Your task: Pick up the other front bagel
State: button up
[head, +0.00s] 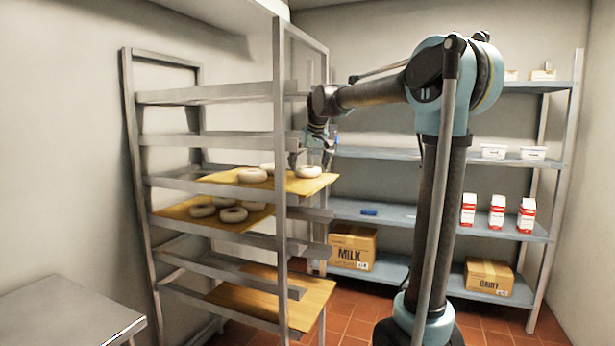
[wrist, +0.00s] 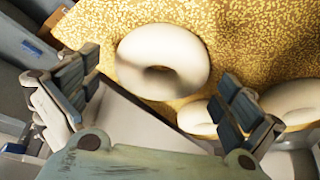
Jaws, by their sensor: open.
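A pale ring-shaped bagel (head: 308,171) lies at the right front end of the upper yellow board (head: 300,186) in the rack. My gripper (head: 312,156) is just above it. In the wrist view this bagel (wrist: 180,45) lies flat beyond the open fingers (wrist: 160,75), roughly between them and apart from both. Nothing is held. Two more bagels lie on the same board, one nearer (head: 252,175) and one partly hidden behind it (head: 268,167). In the wrist view, parts of two other bagels show beside and behind the right finger.
The metal rack's upright (head: 279,130) stands left of my gripper. A lower board (head: 180,212) holds several bagels, and another board (head: 265,295) below looks bare. Blue shelves (head: 380,214) with cartons and boxes stand behind. A metal table (head: 70,315) is at the lower left.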

jog(key=shift+w+a+f, duration=0.1)
jog(key=shift+w+f, duration=0.05)
jog(key=shift+f, duration=0.4)
jog(key=c, duration=1)
jog(key=shift+o, duration=0.2)
